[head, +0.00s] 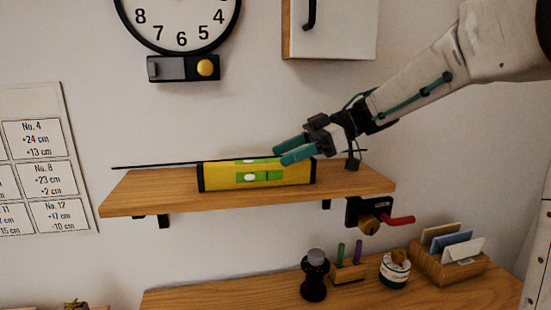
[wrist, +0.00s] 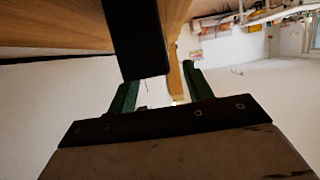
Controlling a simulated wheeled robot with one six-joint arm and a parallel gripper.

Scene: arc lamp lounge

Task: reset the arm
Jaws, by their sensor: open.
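My gripper (head: 284,151) has teal fingers and is at the wooden shelf, close to the top right part of the yellow spirit level. In the wrist view its two green fingers (wrist: 158,88) stand apart, with a dark block-like end (wrist: 138,40) showing beyond and between them. The yellow level (head: 218,177) has black ends and green windows and lies along the front of the shelf (head: 150,194). In the head view the fingertips overlap the level's upper edge. I cannot tell whether they touch it. My arm reaches in from the upper right.
A thin dark rod (head: 150,166) runs behind the level. Below the shelf's right end is a black fixture with a red handle (head: 398,220). A lower desk (head: 220,298) holds a black bottle (head: 314,278), pens, a jar (head: 394,270) and a card holder (head: 440,268). A clock (head: 180,18) hangs above.

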